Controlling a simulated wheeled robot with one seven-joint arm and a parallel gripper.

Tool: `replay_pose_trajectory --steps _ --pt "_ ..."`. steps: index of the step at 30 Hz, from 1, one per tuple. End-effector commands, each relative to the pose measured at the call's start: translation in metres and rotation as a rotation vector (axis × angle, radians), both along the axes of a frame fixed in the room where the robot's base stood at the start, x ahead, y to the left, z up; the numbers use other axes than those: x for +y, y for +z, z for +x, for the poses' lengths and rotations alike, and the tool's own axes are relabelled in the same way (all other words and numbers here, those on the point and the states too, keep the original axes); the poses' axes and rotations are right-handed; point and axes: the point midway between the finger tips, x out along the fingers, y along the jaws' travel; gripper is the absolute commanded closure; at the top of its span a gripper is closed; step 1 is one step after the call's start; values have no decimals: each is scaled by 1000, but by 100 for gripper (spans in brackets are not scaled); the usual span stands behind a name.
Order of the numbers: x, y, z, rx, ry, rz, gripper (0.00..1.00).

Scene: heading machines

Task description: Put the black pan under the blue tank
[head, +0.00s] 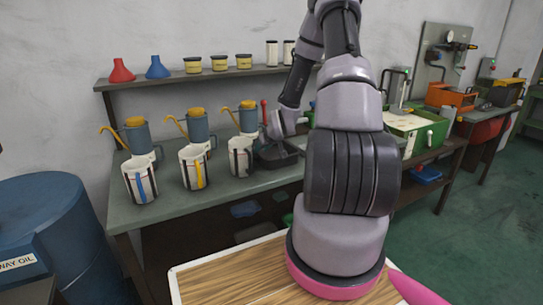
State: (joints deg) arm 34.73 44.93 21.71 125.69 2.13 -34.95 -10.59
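A black pan (274,158), a shallow dark tray, lies on the green-grey bench top, right of the row of machines; its right part is hidden behind my arm. My gripper (272,138) is at the pan's far left side, close over its rim; whether its fingers are open or closed on it is too small to tell. Three blue-grey tanks with yellow caps (138,137) (197,127) (248,117) stand above white vessels striped blue (143,187), yellow (198,172) and black (243,160). A large blue drum (62,232) labelled "WAY OIL" stands on the floor at left.
A red-topped lever (264,108) stands near the pan. A green box (414,130) is on the bench at right. A wooden board (225,278) is in front.

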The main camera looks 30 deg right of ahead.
Motion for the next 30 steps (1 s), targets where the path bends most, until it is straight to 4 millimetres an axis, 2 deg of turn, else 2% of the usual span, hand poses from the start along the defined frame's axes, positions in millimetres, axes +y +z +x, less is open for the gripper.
replay_pose_trajectory --steps 9,18,20,21,30 --pt "4 -32 30 1 0 1 60" --pt "3 -34 34 0 0 0 60" --pt "3 -34 34 0 0 0 83" --pt "3 -34 34 0 0 0 98" --pt "3 -34 34 1 0 0 100"
